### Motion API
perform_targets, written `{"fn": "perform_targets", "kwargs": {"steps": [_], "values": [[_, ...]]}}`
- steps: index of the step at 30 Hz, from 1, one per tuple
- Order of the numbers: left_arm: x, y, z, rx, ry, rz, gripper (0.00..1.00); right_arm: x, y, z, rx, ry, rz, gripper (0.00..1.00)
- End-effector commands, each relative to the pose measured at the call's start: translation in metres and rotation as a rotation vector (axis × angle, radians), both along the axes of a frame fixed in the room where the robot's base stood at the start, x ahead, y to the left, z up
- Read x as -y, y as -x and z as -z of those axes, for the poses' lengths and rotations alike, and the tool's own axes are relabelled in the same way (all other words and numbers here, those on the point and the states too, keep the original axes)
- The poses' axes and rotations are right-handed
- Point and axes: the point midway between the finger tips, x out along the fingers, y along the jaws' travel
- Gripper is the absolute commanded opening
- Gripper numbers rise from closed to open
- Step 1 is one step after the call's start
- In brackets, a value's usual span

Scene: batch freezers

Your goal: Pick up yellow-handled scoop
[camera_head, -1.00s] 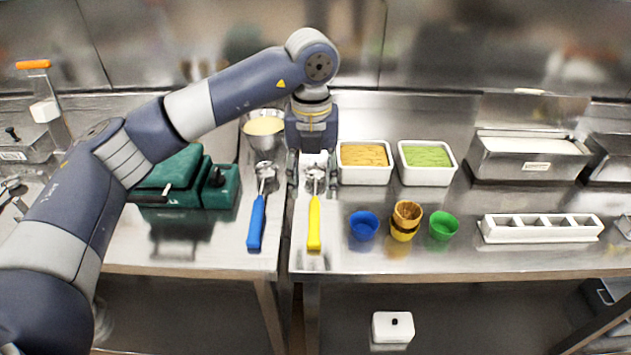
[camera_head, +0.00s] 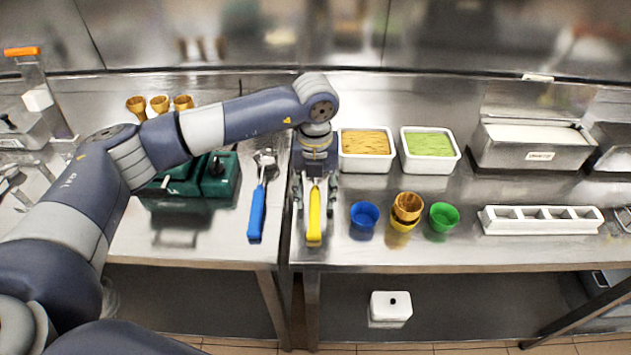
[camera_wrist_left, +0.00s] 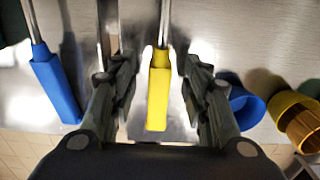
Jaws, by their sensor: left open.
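The yellow-handled scoop (camera_head: 314,220) lies on the steel counter, its handle pointing to the front edge. My left gripper (camera_head: 315,205) is above it, pointing down, with its fingers on either side of the handle. In the left wrist view the yellow handle (camera_wrist_left: 158,92) lies between the two open fingers (camera_wrist_left: 158,98), with a gap on each side. The scoop's head is hidden behind the gripper in the head view and out of frame in the wrist view. My right gripper is not in view.
A blue-handled scoop (camera_head: 257,212) lies close on the left. Blue (camera_head: 364,217) and green (camera_head: 443,218) cups and a cone-coloured cup (camera_head: 407,206) stand to the right. White tubs of orange (camera_head: 366,168) and green (camera_head: 428,168) food stand behind. A white divided holder (camera_head: 540,226) is farther right.

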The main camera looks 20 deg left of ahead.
Motion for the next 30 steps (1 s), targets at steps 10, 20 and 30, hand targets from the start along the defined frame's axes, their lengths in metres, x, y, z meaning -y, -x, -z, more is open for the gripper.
{"fn": "perform_targets", "kwargs": {"steps": [10,20,30], "values": [[0.000,-0.001,0.014,0.001,0.001,0.000,0.43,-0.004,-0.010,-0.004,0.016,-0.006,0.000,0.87],[0.000,-0.001,0.014,0.001,0.001,0.000,0.00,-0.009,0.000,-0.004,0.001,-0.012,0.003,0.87],[0.000,-0.001,0.010,0.003,0.001,0.000,0.00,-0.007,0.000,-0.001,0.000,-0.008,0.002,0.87]]}}
